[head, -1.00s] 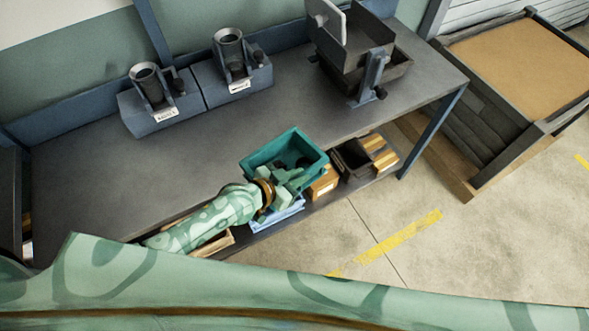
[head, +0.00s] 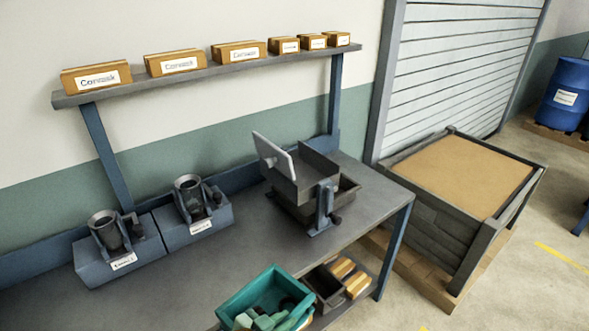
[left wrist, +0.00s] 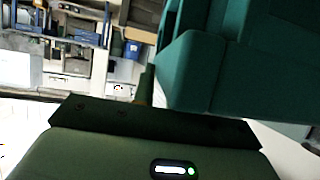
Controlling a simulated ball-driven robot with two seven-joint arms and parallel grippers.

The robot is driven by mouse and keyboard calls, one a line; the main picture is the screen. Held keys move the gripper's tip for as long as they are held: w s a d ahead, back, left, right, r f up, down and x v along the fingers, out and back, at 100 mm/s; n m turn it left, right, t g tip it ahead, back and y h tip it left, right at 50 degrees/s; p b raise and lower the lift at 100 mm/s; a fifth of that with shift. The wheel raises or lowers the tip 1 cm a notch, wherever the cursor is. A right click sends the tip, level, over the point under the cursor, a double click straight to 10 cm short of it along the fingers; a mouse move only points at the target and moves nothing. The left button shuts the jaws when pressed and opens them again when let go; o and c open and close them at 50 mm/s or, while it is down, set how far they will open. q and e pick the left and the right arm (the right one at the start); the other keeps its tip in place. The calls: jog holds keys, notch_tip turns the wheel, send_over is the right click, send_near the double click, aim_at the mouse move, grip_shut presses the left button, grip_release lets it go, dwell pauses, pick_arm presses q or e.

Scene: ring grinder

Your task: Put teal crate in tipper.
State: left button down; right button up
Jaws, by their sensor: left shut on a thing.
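The teal crate (head: 241,290) is at the bottom edge of the head view, in front of the workbench's front edge, with dark contents inside. My left gripper (head: 268,321) is at its near side, shut on it; the picture edge cuts off the near part of both. In the left wrist view the crate (left wrist: 235,75) fills the upper right, close to the gripper (left wrist: 155,120). The tipper (head: 306,188), a dark tray on a blue stand with a pale upright plate, stands on the bench, up and right of the crate. My right gripper is out of view.
Two blue machines with dark cups (head: 120,250) stand on the bench's left. Bare bench top (head: 225,255) lies between crate and tipper. A dark bin (head: 325,287) and boxes sit low beside the crate. A shelf (head: 215,72) with several boxes hangs above; a large sand-coloured bin (head: 420,215) stands right.

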pick_arm(q)
notch_tip(320, 180, up, 6)
jog(key=w+b, duration=0.2)
jog(key=b, duration=0.1)
jog(key=a+r+n+t+y+b, duration=0.1)
jog(key=a+r+n+y, duration=0.3)
jog(key=a, duration=0.5)
jog(key=a+r+n+t+y+b, duration=0.2)
jog(key=a+r+n+y+b, duration=0.2)
jog(key=a, duration=0.5)
jog(key=shift+s+r+n+y+b, duration=0.3)
jog(key=shift+s+r+y, duration=0.15)
jog(key=shift+r, duration=0.45)
